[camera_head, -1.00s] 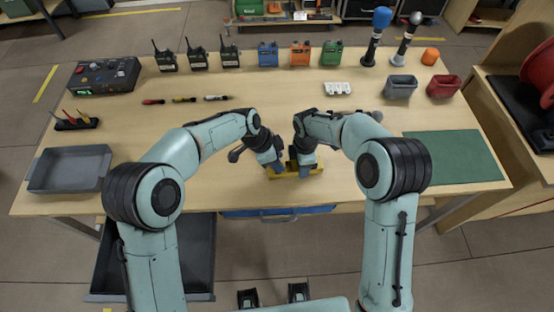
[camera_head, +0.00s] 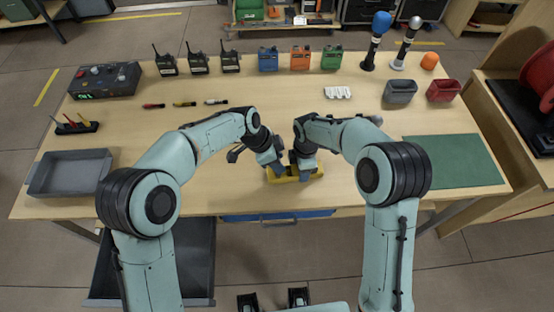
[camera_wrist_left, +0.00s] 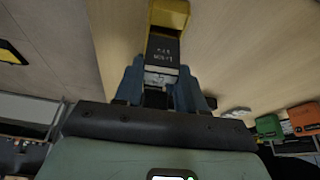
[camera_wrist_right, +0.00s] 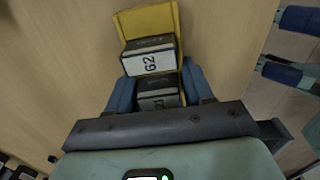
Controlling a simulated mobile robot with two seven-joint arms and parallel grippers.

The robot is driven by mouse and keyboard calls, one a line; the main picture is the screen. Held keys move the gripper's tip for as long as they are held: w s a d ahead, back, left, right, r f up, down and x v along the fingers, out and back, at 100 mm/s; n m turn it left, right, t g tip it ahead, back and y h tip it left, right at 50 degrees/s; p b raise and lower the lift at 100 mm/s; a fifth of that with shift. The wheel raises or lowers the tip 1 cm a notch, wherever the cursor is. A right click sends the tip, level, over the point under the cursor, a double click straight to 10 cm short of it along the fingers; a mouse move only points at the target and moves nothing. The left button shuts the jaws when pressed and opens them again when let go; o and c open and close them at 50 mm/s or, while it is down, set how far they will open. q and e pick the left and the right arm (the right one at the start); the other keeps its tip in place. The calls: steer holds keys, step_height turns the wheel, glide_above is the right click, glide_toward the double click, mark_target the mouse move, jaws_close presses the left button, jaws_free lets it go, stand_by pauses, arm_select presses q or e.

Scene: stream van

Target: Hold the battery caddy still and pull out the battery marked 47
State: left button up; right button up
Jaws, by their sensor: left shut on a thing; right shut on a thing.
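The yellow battery caddy (camera_head: 319,171) sits near the table's front edge, partly covered by my grippers; it also shows in the right wrist view (camera_wrist_right: 173,20). My left gripper (camera_wrist_left: 158,75) is shut on a dark battery (camera_wrist_left: 163,50) with faint white print and a pale label; its number is unreadable. A yellow caddy part (camera_wrist_left: 170,15) shows beyond it. A battery marked 62 (camera_wrist_right: 148,61) sits in the caddy. Another battery (camera_wrist_right: 158,102) shows between the right fingers, its label partly hidden.
A grey tray (camera_head: 68,187) lies at the left and a green mat (camera_head: 455,161) at the right. Radios, coloured battery-like packs, microphones and two bins (camera_head: 400,90) stand farther back. A blue drawer (camera_head: 240,217) is under the front edge.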

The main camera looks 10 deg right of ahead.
arm_select(q)
steer(key=shift+r, duration=0.1)
arm_select(e)
steer(key=shift+s+d+f, duration=0.1)
steer(key=shift+s+f, duration=0.1)
steer(key=shift+f, duration=0.15)
arm_select(q)
steer(key=shift+r, duration=1.35)
arm_select(e)
steer(key=o, duration=1.1)
steer(key=shift+o, duration=0.2)
steer(key=shift+w+r, duration=0.1)
steer(key=shift+r, duration=0.1)
